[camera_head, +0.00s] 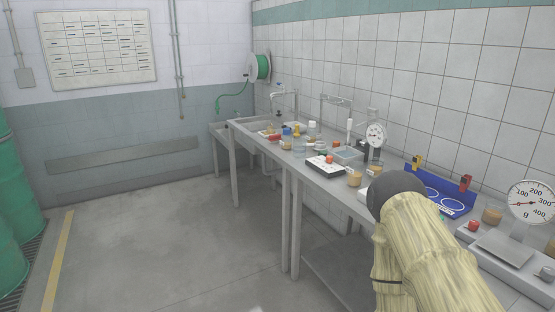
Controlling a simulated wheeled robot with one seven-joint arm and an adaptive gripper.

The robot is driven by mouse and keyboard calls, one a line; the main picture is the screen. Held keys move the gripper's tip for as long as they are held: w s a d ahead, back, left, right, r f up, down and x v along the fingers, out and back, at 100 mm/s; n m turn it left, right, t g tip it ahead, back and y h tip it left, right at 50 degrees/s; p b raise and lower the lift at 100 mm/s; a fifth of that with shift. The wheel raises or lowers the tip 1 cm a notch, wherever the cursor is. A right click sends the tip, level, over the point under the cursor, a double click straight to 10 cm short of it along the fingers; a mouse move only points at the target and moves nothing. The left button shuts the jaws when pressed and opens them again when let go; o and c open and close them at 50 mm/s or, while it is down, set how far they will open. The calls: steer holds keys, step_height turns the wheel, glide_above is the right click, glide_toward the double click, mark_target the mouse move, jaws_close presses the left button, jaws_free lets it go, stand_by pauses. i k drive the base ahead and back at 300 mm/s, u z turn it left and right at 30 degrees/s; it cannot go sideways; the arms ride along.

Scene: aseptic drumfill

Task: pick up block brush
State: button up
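I cannot pick out a block brush with certainty. A small red block-like item (273,138) lies at the far end of the long bench, too small to tell what it is. My own arm, in a cream sleeve with a dark rounded joint, fills the lower right in front of the bench. My gripper does not show, so its opening and anything in it are hidden. The arm covers part of the bench's near section.
The grey bench (262,145) runs along the tiled wall, crowded with jars, a black-and-white box (326,166), a clear tub (347,154), dial scales (376,135) and a blue holder (445,196). Green drums (14,220) stand left. The floor (165,235) between is clear.

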mark_target(273, 139)
steer(key=i, duration=1.85)
steer(key=u, duration=0.15)
